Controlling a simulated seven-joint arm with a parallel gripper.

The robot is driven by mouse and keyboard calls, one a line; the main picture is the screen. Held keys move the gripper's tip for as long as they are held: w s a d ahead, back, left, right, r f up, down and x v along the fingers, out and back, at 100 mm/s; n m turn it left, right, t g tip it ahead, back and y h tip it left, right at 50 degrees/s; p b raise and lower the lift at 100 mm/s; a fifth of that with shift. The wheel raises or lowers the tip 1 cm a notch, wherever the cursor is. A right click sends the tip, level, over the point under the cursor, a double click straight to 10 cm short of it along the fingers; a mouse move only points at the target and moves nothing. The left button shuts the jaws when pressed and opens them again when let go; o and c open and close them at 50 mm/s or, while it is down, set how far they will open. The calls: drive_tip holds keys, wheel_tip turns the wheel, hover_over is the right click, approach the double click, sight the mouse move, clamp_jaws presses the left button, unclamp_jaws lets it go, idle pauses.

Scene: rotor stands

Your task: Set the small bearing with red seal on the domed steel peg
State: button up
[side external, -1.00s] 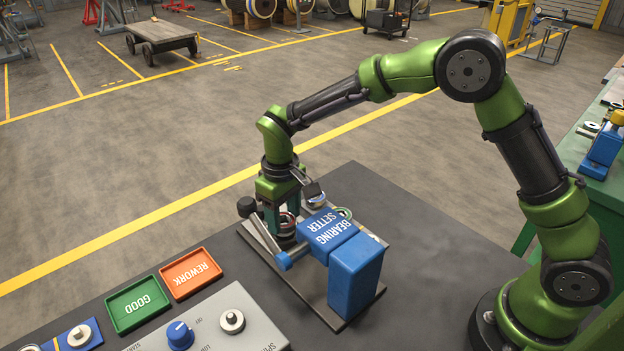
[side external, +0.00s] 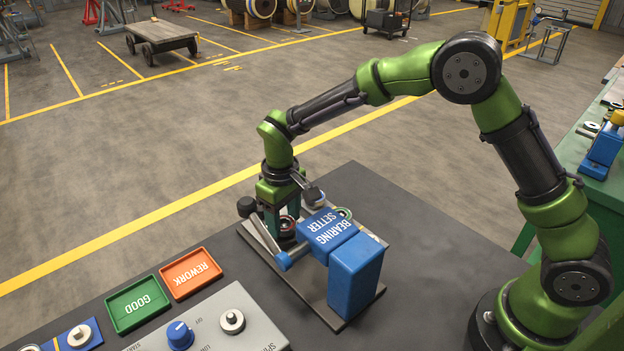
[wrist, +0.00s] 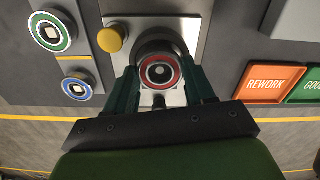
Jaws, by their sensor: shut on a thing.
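The small bearing with the red seal (wrist: 142,73) is between the two fingers of my gripper (wrist: 162,82) in the wrist view. My gripper is shut on it from both sides. In the side view the bearing (side external: 288,226) shows between the green fingers, low over the setter's dark round base. Inside the red ring a small grey rounded spot (wrist: 160,71) shows, which looks like the domed steel peg's top. The peg's lower part is hidden by the bearing and fingers, so I cannot tell how far the bearing sits over it.
The blue bearing setter (side external: 355,275) stands close at the right of my gripper. A green-ringed part (wrist: 52,31), a blue-ringed part (wrist: 77,86) and a yellow knob (wrist: 110,40) are nearby. The orange REWORK tray (side external: 190,274) and green GOOD tray (side external: 137,304) are at the front left.

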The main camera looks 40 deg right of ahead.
drive_tip(key=o, duration=1.5)
wheel_tip(320, 180, up, 8)
idle(0.9)
